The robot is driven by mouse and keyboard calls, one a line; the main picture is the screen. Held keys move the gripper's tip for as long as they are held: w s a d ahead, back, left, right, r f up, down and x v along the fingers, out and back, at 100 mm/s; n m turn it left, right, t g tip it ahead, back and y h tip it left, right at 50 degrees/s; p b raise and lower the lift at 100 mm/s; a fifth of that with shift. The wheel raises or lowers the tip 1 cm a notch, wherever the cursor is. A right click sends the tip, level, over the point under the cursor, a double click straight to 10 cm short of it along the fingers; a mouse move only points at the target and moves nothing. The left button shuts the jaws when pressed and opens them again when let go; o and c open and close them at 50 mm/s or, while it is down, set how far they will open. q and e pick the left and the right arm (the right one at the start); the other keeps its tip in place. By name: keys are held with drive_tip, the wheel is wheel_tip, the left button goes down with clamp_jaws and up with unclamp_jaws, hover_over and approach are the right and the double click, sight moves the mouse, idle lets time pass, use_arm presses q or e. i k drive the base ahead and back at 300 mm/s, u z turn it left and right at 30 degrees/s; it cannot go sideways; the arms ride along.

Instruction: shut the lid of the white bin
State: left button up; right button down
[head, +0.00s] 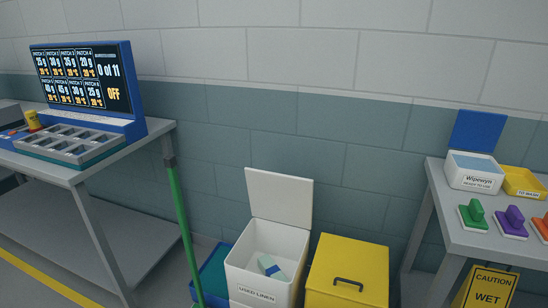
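The white bin (237,283) stands on the floor against the wall, low in the middle of the head view. Its front label reads "USED LINEN". Its white lid (279,198) is open and stands upright at the back edge. A light cloth-like item (267,263) with a blue-green part lies inside the bin. The bin's lower part is cut off by the frame edge. Neither of my grippers is in the head view.
A yellow bin (350,262) with a shut, dark-handled lid stands right of the white bin. A blue bin (214,270) and a leaning green pole (182,225) are at its left. Grey tables stand at left (75,172) and right (470,240).

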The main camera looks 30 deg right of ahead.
sight(275, 197)
drive_tip(key=u, duration=0.6)
drive_tip(key=i, duration=2.15)
drive_tip(key=z, duration=0.2)
